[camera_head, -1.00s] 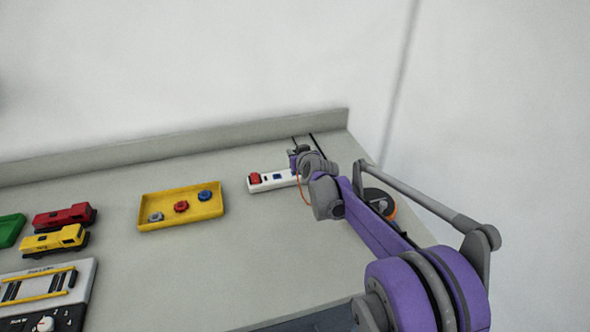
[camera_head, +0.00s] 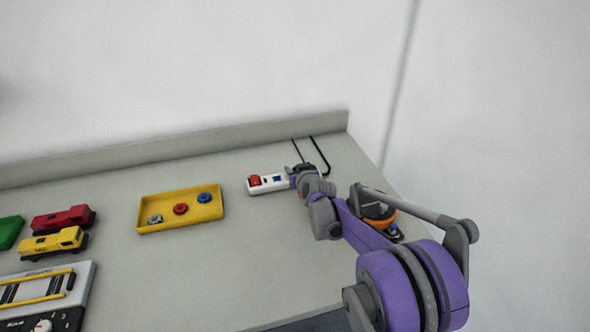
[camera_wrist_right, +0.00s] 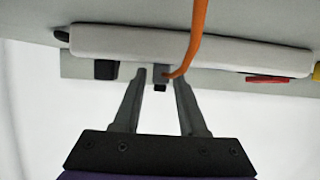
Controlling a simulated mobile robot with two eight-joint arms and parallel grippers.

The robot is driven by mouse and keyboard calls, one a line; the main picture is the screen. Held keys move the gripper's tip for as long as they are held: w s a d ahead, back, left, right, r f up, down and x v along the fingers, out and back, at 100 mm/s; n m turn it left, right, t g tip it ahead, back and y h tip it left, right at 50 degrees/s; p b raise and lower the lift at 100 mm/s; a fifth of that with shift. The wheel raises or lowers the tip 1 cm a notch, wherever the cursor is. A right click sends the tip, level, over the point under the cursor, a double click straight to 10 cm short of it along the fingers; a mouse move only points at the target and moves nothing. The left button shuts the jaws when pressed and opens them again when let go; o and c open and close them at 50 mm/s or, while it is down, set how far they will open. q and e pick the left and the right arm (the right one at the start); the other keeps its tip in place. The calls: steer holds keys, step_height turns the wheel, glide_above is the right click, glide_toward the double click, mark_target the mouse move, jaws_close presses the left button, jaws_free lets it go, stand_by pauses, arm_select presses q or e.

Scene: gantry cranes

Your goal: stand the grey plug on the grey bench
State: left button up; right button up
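In the right wrist view the grey plug (camera_wrist_right: 160,72), on an orange cord (camera_wrist_right: 196,40), shows between the two fingertips of my right gripper (camera_wrist_right: 160,75). Narrow gaps show on both sides of it, so the fingers look open around it. The plug overlaps the edge of a white power strip (camera_wrist_right: 190,46); I cannot tell whether it sits in a socket. In the head view my right gripper (camera_head: 302,172) is at the strip's right end and hides the plug. The grey bench (camera_head: 240,262) lies under everything. My left gripper is not in view.
The strip also bears a red plug (camera_head: 254,181) and a blue one (camera_head: 277,178). A yellow tray (camera_head: 146,227) with several small parts stands left of it. Toy trucks (camera_head: 55,241) are farther left. The bench's front middle is clear; a raised ledge (camera_head: 180,147) runs along the back.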

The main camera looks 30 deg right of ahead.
steer(key=shift+o, duration=0.4)
steer(key=v, duration=1)
steer(key=shift+w+a, duration=0.1)
steer(key=shift+a, duration=0.3)
steer(key=shift+o, duration=0.4)
steer(key=shift+s+r+p, duration=0.1)
steer(key=shift+s+p, duration=0.15)
steer(key=shift+p, duration=0.05)
steer(key=d+p, duration=0.1)
steer(key=p, duration=0.5)
steer(key=shift+s+d, duration=0.15)
steer(key=x, duration=0.4)
steer(key=shift+f, duration=0.25)
steer(key=shift+a+r+p+x, duration=0.1)
steer(key=shift+r+p+x, duration=0.1)
steer(key=shift+x, duration=1.4)
steer(key=shift+a+r+p+x, duration=0.1)
steer(key=shift+a+p+x, duration=0.05)
steer(key=shift+x, duration=1.5)
